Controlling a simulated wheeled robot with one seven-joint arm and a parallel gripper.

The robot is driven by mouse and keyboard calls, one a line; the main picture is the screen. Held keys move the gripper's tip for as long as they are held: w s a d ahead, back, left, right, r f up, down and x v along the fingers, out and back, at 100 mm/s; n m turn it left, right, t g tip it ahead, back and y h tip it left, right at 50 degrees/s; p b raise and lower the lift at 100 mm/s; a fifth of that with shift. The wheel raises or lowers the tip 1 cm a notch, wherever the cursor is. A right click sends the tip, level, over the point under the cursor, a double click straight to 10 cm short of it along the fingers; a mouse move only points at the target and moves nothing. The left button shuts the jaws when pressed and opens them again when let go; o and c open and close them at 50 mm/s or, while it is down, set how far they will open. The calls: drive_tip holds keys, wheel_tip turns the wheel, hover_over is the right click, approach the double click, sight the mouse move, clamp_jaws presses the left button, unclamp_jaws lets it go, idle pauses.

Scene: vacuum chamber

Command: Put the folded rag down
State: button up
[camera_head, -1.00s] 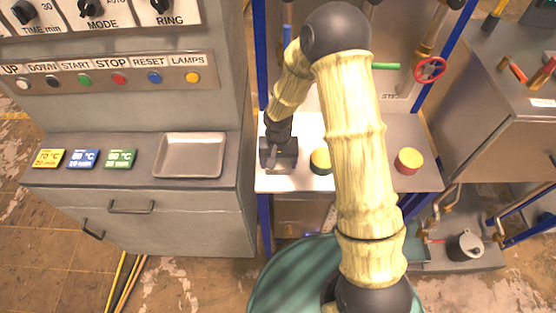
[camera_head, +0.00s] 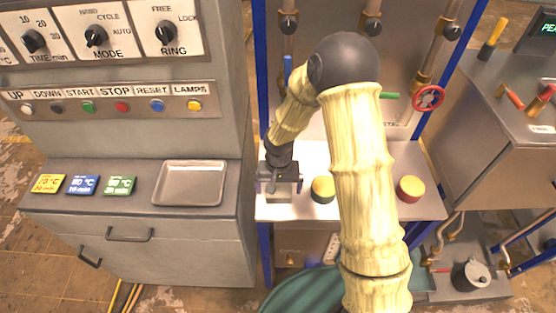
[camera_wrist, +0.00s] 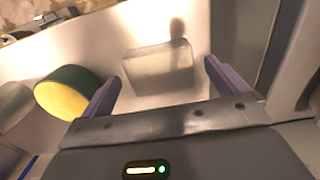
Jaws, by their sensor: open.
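The folded rag (camera_wrist: 158,70) is a pale, greyish-white flat block in the wrist view. It lies on the white worktop (camera_wrist: 215,20), between and just beyond my fingertips. My gripper (camera_wrist: 163,72) is open, with a purple finger on either side of the rag and a visible gap to each. In the head view my gripper (camera_head: 280,184) points down over the left part of the worktop (camera_head: 320,155). The rag is small there and largely hidden by the gripper.
A yellow-topped dark green round piece (camera_head: 323,189) stands just right of my gripper; it also shows in the wrist view (camera_wrist: 66,94). A red round piece with a yellowish top (camera_head: 410,188) is farther right. A grey cabinet with an empty tray (camera_head: 190,183) stands left.

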sight(278, 189)
wheel_tip(278, 189, up, 15)
drive_tip(key=b, duration=0.1)
drive_tip(key=shift+w+r, duration=0.15)
drive_tip(key=shift+r, duration=0.05)
drive_tip(key=shift+a, duration=0.1)
idle(0.5)
drive_tip(key=s+d+t, duration=0.2)
drive_tip(key=s+d, duration=1.1)
drive_tip(key=shift+d+r+t, duration=0.2)
drive_tip(key=shift+d+t, duration=0.1)
drive_tip(key=shift+d, duration=0.05)
drive_tip(key=shift+s, duration=0.1)
drive_tip(key=shift+r, duration=0.45)
